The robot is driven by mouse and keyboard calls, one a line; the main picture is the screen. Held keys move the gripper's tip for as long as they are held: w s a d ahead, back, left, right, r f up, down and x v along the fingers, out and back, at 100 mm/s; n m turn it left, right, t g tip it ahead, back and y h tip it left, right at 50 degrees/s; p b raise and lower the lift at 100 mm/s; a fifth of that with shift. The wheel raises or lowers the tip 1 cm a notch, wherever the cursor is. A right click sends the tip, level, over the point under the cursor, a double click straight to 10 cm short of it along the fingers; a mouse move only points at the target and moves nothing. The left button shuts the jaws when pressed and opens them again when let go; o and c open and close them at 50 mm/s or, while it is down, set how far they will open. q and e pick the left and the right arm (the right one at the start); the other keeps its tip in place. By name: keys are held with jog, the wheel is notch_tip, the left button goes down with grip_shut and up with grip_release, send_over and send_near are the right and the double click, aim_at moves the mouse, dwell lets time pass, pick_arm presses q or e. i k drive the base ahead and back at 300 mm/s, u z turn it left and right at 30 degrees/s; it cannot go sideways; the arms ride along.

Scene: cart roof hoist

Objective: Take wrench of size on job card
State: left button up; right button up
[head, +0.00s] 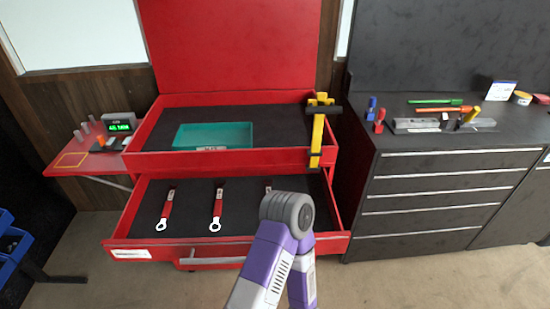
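A red tool cart (146,128) stands in the middle with its lid up and its lower drawer (140,190) pulled open. Two red-handled wrenches with silver ring ends, a left one (166,210) and a middle one (217,208), lie apart on the dark drawer liner. The dark tip of a third tool (268,185) shows to their right; my purple arm hides the rest. A small white card (500,90) stands on the dark bench at right; its text is too small to read, and I cannot tell if it is the job card. Neither gripper is in view.
A teal tray (243,134) lies in the cart's top. A yellow clamp-like tool (317,135) stands at its right edge. A red side shelf (75,162) holds a green-lit display (121,126). The dark bench (430,160) carries several small tools. Blue bins (12,250) are at far left.

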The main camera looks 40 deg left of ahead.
aim_at(218, 211)
jog(key=u, duration=2.05)
